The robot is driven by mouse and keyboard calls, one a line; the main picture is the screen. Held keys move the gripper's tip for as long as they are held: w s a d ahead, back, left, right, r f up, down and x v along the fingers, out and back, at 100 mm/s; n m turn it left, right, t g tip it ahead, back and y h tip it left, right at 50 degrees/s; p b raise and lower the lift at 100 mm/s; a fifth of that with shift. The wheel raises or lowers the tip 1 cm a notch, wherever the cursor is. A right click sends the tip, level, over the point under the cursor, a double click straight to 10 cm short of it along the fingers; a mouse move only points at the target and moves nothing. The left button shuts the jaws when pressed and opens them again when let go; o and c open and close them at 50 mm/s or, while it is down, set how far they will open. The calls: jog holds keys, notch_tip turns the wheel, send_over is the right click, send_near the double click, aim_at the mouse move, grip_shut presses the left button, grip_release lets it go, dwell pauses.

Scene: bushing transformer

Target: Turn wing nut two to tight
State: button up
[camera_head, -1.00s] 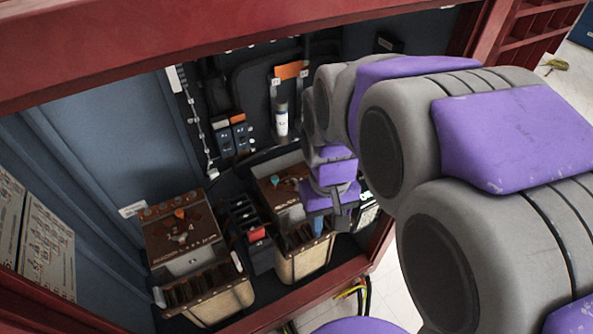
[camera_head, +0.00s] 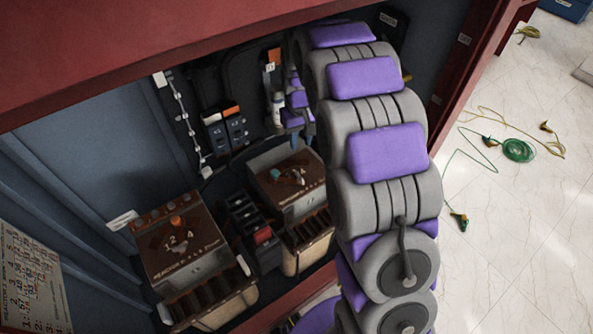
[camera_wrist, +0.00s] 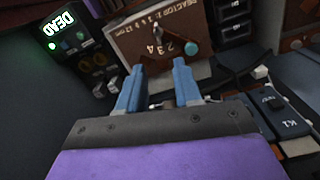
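I cannot surely pick out wing nut two. The right brown reactor box (camera_head: 285,176) has a teal knob and a small pale piece on its top. In the wrist view its brown face (camera_wrist: 150,42) carries printed numbers and the teal knob (camera_wrist: 191,50). My gripper (camera_wrist: 157,78) has its two blue fingers apart, pointing toward this face. A small grey piece shows in the gap between them; I cannot tell whether it is touched. In the head view my gripper (camera_head: 302,132) hangs behind the box's upper right edge, partly hidden by my arm.
The left brown reactor box (camera_head: 178,245) has an orange knob. A black unit with a red part (camera_head: 250,228) stands between the boxes. A device with a lit green "DEAD" label (camera_wrist: 70,38) is left in the wrist view. Red cabinet frame (camera_head: 200,45) edges the space; cables (camera_head: 517,150) lie outside.

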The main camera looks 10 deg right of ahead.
jog(key=b, duration=0.2)
send_over(300, 176)
notch_tip(300, 176, down, 10)
jog(key=f, duration=0.4)
jog(key=f+b, duration=0.1)
jog(key=f, duration=0.1)
jog(key=shift+d+f, duration=0.25)
jog(key=shift+f, duration=0.05)
jog(key=shift+a+f, duration=0.1)
jog(key=shift+f, duration=0.45)
jog(key=shift+a+f, duration=0.1)
jog(key=shift+a, duration=0.2)
jog(key=shift+d, duration=0.25)
jog(key=c, duration=0.3)
grip_shut()
